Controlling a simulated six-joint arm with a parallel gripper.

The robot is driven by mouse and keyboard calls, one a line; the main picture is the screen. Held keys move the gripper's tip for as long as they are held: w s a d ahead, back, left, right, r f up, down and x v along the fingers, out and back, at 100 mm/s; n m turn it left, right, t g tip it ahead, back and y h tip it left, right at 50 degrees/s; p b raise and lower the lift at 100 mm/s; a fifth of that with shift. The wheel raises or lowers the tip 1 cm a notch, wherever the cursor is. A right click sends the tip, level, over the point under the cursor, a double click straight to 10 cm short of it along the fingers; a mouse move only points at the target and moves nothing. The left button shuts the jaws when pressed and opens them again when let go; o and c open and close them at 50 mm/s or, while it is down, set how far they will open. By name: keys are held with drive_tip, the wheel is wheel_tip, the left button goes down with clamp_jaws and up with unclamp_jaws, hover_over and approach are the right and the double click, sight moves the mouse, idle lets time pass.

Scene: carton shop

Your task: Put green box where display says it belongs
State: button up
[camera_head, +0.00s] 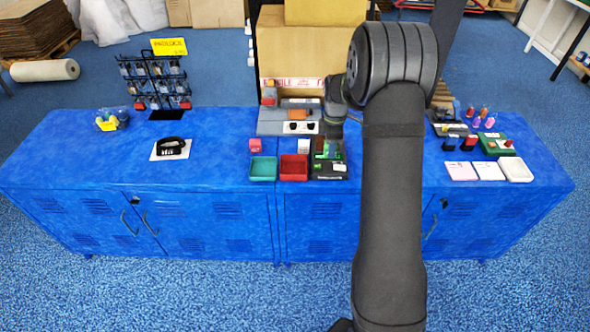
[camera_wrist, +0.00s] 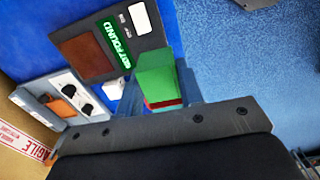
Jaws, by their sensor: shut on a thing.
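The green box (camera_wrist: 155,78) is between the fingers of my gripper (camera_wrist: 160,98) in the wrist view, with a red part showing at its near end. My gripper is shut on it. In the head view the green box (camera_head: 336,148) shows small under my wrist, partly hidden by the arm. The box is held at or just above a dark device with a lit green display (camera_wrist: 115,46), which seems to read "NOT FOUND". A green tray (camera_head: 263,169) and a red tray (camera_head: 294,168) stand left of the device, near the cabinet's front edge.
A pink block (camera_head: 254,146) and a white block (camera_head: 303,146) stand behind the trays. A grey station with two black knobs (camera_head: 297,127) is behind. Cards and a white tray (camera_head: 516,170) lie right. The blue top between left items and trays is clear.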

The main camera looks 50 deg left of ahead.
hover_over(294, 171)
wheel_tip(294, 171, down, 7)
drive_tip(key=shift+w+f, duration=0.1)
drive_tip(key=shift+a+f, duration=0.1)
drive_tip(key=shift+f, duration=1.9)
drive_tip(key=shift+f, duration=0.15)
drive_tip(key=o, duration=1.1)
drive_tip(key=shift+c, duration=0.2)
wheel_tip(294, 171, up, 12)
